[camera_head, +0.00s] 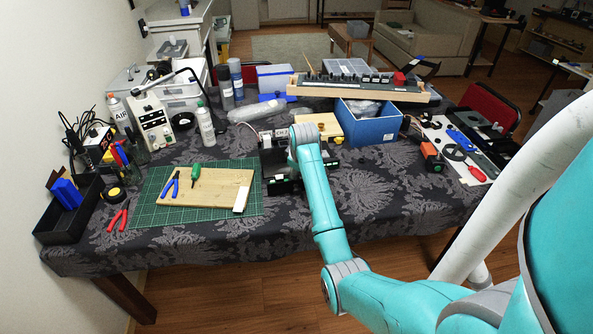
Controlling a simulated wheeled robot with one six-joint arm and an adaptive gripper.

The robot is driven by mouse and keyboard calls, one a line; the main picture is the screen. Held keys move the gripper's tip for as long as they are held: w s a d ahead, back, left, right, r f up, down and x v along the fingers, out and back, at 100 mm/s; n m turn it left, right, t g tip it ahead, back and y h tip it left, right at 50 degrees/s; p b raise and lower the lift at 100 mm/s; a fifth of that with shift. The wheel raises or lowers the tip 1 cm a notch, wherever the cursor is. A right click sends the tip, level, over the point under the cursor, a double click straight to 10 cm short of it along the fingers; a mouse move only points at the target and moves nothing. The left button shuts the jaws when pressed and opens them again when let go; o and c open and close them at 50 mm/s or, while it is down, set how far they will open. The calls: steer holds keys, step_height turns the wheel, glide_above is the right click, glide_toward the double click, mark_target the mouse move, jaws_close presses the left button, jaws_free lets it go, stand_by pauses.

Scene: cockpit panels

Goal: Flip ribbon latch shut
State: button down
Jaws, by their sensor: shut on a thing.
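A dark panel unit (281,181) with small light labels stands at the front middle of the table. What lies between the fingers is too small and too covered to make out. The ribbon latch cannot be told apart at this size, so whether it is up or down does not show.
A green cutting mat (155,214) with a wooden board (213,190) and pliers lies left of the unit. A blue box (368,128) and a long wooden rail (350,90) stand behind right. The cloth at front right (400,195) is clear.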

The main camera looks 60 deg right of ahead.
steer(key=c, duration=1.1)
jaws_free()
steer(key=shift+f, duration=0.1)
steer(key=shift+o, duration=0.2)
steer(key=v, duration=1.2)
steer(key=shift+d, duration=0.1)
